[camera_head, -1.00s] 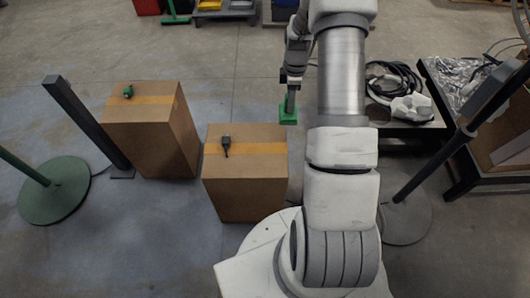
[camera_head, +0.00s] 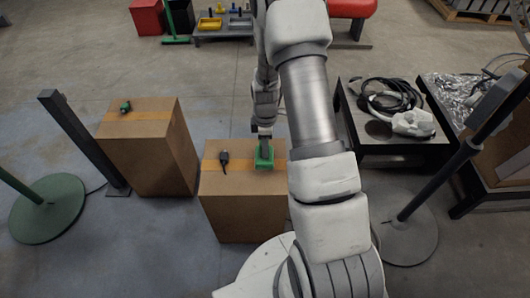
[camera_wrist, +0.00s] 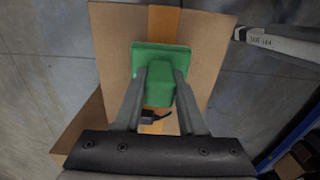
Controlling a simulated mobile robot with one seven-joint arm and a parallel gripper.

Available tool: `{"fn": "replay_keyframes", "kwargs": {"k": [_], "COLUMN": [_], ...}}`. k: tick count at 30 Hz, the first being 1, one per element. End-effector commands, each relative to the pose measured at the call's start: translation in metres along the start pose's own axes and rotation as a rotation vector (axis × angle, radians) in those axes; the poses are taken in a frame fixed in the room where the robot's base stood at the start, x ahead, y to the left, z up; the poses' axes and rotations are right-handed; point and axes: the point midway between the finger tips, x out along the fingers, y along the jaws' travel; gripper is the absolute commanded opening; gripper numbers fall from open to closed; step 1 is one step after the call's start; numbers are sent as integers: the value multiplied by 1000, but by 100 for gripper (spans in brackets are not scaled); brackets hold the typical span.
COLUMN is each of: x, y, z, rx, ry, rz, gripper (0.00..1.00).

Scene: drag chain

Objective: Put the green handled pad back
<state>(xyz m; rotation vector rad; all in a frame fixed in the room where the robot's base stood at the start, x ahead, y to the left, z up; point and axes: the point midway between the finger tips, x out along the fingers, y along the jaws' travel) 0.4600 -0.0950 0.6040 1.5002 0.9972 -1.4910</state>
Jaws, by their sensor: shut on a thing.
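The green handled pad (camera_head: 265,157) is at the right part of the top of the nearer cardboard box (camera_head: 240,205). My gripper (camera_head: 265,140) is above the pad and shut on its handle. In the wrist view the green pad (camera_wrist: 160,62) sits between the two fingers of my gripper (camera_wrist: 162,85), over the box top (camera_wrist: 205,50). I cannot tell whether the pad touches the box or is just above it. A small black connector (camera_head: 224,160) lies on the same box to the left of the pad; it also shows in the wrist view (camera_wrist: 152,117).
A second cardboard box (camera_head: 150,155) with a small green and black item (camera_head: 126,107) stands to the left. A dark post (camera_head: 82,140) and a green round stand (camera_head: 48,212) are further left. A dark table (camera_head: 400,150) with cables is at the right.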

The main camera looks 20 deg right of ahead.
Motion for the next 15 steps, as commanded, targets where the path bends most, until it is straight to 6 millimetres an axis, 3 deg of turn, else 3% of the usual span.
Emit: {"fn": "replay_keyframes", "kwargs": {"k": [4,13,14,15], "x": [27,29,29,29], "y": [0,0,0,0], "z": [0,0,0,0], "rx": [-1,0,0,0], "ry": [-1,0,0,0], "rz": [-2,-1,-1,-1], "gripper": [0,0,41,49]}}
